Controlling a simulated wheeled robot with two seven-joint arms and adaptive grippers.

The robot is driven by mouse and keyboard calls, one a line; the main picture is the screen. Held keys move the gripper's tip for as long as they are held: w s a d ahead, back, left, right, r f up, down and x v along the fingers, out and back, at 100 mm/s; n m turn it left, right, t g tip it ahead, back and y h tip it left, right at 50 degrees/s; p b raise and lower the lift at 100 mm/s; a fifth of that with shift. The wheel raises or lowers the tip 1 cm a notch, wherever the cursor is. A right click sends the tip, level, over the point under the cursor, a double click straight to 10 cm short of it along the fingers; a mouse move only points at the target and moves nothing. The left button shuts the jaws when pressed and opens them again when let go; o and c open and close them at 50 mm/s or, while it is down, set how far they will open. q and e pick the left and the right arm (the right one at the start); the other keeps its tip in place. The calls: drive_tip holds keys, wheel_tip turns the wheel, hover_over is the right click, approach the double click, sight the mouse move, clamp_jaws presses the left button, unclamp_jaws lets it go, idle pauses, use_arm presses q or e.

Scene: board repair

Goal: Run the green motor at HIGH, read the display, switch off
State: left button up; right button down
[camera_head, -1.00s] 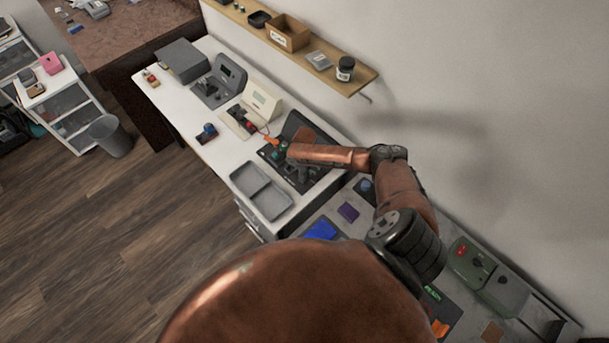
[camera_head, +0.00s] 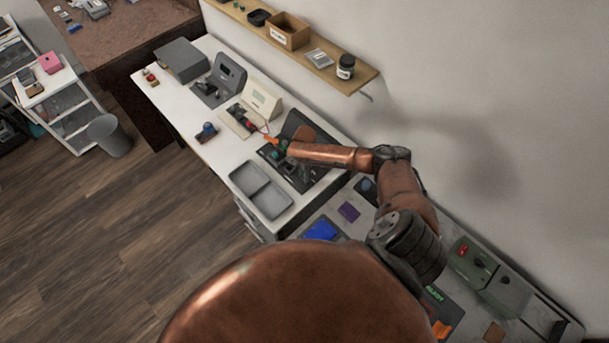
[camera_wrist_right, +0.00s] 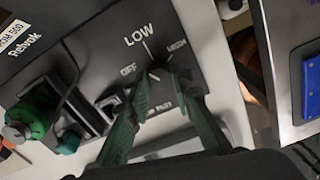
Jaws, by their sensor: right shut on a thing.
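The rotary switch (camera_wrist_right: 158,76) sits on a dark panel (camera_wrist_right: 98,62) printed OFF, LOW and HIGH in the right wrist view. My right gripper (camera_wrist_right: 156,80) is shut on its knob, with a finger on each side. The fingers partly cover the knob, so I cannot tell its setting. The green motor (camera_wrist_right: 30,118) stands at the left of that view, beside dark blocks. In the head view my right gripper (camera_head: 300,174) is over the dark test board, partly hidden by my forearm. No display reading is legible. My left gripper is not in view.
A grey two-part tray (camera_head: 262,190) lies on the white bench in front of the board. A cream instrument (camera_head: 262,98) and a grey one (camera_head: 230,72) stand farther along. A wooden shelf (camera_head: 345,80) runs along the wall above. A blue item (camera_head: 320,230) lies on the nearer bench.

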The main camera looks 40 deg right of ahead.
drive_tip(key=n+b, duration=0.1)
drive_tip(key=n, duration=0.4)
drive_tip(key=shift+n, duration=0.3)
idle(0.4)
drive_tip(key=c, duration=1.7)
unclamp_jaws()
wheel_tip(320, 180, up, 12)
drive_tip(key=shift+r, duration=0.1)
wheel_tip(320, 180, down, 12)
drive_tip(key=shift+f, duration=0.1)
